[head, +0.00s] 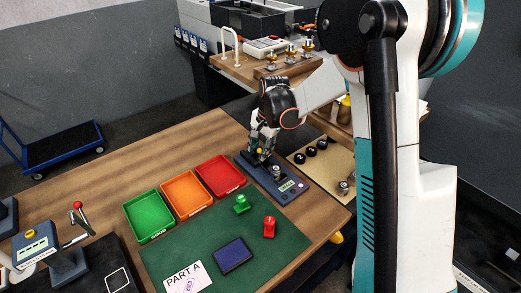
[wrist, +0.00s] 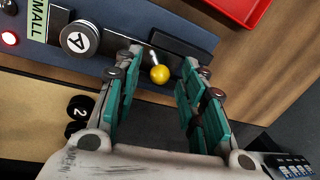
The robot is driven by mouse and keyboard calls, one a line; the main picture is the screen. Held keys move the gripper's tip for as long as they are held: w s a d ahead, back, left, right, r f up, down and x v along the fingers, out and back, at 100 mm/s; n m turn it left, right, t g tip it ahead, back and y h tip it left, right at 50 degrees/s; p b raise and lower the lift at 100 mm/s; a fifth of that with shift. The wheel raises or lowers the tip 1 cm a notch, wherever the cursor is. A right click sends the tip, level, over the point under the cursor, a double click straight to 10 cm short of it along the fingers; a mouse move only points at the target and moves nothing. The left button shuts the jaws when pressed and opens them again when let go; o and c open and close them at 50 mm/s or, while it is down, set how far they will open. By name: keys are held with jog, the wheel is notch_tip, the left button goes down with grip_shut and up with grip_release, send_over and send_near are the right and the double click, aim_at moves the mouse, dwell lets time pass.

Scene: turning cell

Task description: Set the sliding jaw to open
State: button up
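A dark blue fixture (head: 268,180) stands at the right of the green mat, and it crosses the top of the wrist view (wrist: 110,62). It carries a black block (wrist: 178,44) and a short metal lever with a yellow ball knob (wrist: 160,74); the knob also shows in the head view (head: 259,151). Whether the jaw is open or closed I cannot tell.
A green tray (head: 149,215), an orange tray (head: 187,193) and a red tray (head: 220,175) stand left of the fixture. A green piece (head: 241,204) and a red piece (head: 269,227) stand in front. A tan board (head: 320,170) with black knobs lies right.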

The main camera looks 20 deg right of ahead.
jog(key=shift+f, duration=0.15)
grip_shut()
jog(key=shift+w+a, duration=0.35)
jog(key=shift+w, duration=0.45)
jog(key=shift+w+a, duration=0.35)
jog(key=shift+w, duration=0.45)
grip_release()
jog(key=shift+w, duration=0.1)
notch_tip(320, 180, up, 12)
jog(key=s+d, duration=0.1)
jog(key=s, duration=0.1)
jog(key=shift+d, duration=0.15)
